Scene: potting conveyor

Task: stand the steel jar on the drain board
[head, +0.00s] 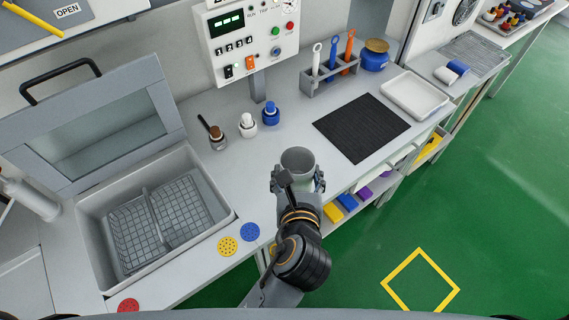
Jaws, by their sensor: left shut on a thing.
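The steel jar (298,159) is grey, open at the top and roughly upright. My left gripper (297,180) is shut on it at the counter's front edge; the gripper and wrist hide part of its lower side. I cannot tell if its base touches the counter. A ribbed grey board (478,48), which looks like the drain board, lies at the far right end of the counter, well away from the jar. My right gripper is not in view.
A black ribbed mat (361,128) and a white tray (414,95) lie right of the jar. Small bottles (247,125) and a tool rack (330,76) stand behind. A lidded basin (102,222) is at left.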

